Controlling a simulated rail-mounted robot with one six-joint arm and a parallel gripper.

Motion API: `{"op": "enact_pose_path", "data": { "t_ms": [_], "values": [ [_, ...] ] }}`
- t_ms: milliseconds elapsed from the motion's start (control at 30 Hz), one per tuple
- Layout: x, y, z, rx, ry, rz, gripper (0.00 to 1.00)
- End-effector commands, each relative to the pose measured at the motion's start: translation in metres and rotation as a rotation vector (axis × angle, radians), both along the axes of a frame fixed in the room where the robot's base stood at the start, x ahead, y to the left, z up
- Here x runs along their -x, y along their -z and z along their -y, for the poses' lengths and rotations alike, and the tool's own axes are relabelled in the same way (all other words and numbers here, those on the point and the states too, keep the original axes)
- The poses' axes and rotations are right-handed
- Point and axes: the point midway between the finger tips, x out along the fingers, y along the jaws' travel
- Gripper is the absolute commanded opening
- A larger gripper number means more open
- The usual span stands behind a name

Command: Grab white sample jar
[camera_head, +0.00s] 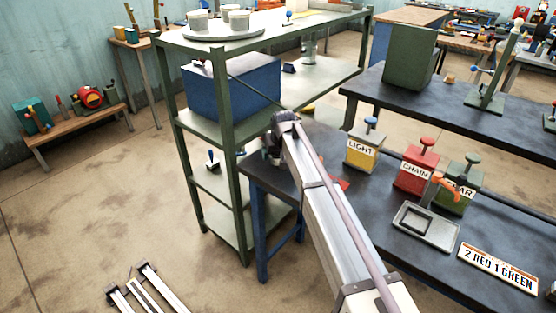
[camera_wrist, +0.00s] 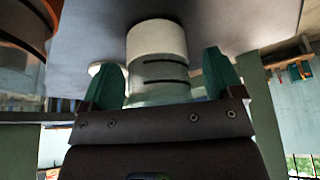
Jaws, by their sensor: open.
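The green shelf (camera_head: 227,120) holds a blue box (camera_head: 232,88) and, on top, several white pots on a round tray (camera_head: 210,36).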

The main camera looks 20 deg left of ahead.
Motion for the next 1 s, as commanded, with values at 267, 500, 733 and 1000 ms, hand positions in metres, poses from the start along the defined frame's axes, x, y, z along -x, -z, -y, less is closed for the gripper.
{"op": "enact_pose_path", "data": {
  "t_ms": [267, 500, 733, 1000],
  "values": [
    [0.000, -0.001, 0.000, 0.000, 0.000, 0.000, 0.62],
    [0.000, -0.001, 0.000, 0.000, 0.000, 0.000, 0.39],
    [0.000, -0.001, 0.000, 0.000, 0.000, 0.000, 0.29],
    [0.000, -0.025, 0.000, 0.000, 0.000, 0.000, 0.29]
  ]
}}
